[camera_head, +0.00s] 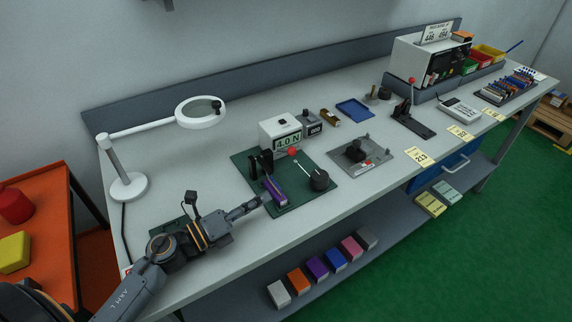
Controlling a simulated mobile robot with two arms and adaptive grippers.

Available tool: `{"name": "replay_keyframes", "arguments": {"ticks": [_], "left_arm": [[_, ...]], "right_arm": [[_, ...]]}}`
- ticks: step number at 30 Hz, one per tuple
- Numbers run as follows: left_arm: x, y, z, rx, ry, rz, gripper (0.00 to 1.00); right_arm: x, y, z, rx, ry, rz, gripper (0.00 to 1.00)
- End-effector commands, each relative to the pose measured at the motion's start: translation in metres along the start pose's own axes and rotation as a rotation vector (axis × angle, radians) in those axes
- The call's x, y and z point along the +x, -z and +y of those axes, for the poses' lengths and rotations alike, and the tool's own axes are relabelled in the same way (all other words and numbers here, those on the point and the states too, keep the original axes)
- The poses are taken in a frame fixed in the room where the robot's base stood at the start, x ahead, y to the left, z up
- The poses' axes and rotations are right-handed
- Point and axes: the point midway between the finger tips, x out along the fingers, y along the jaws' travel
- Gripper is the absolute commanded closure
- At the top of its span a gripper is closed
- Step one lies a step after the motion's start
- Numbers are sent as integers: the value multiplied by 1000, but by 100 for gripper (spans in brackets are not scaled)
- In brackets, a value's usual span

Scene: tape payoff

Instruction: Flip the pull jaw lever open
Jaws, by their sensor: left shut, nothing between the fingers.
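A dark green base plate (318,197) lies on the bench and carries a small fixture. On it are a black upright bracket (261,163), a purple piece (275,192), a black round part (319,180) and a red ball knob (292,152) near a thin light rod. My left gripper (262,201) is shut and empty at the plate's front left edge, close to the purple piece. Whether it touches that piece cannot be told. My right gripper is not in view.
A white box reading 4.0 N (281,132) stands behind the plate. A grey plate with a black knob (356,151) lies to the right, then a black lever press (409,118). A magnifier lamp (201,112) stands at the back left. Bare bench lies between lamp and plate.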

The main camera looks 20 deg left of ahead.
Motion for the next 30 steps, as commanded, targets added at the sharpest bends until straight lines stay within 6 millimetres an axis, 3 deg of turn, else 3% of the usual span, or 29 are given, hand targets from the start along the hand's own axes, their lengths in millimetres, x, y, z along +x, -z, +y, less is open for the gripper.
{"name": "replay_keyframes", "arguments": {"ticks": [13, 21, 30], "left_arm": [[92, -3, -4, -1, 3, -2, 100], [98, -36, -2, 1, 0, -1, 100], [98, -39, -1, 0, 1, 0, 100]], "right_arm": [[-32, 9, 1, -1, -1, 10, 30], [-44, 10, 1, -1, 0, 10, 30], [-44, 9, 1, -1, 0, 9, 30]]}}
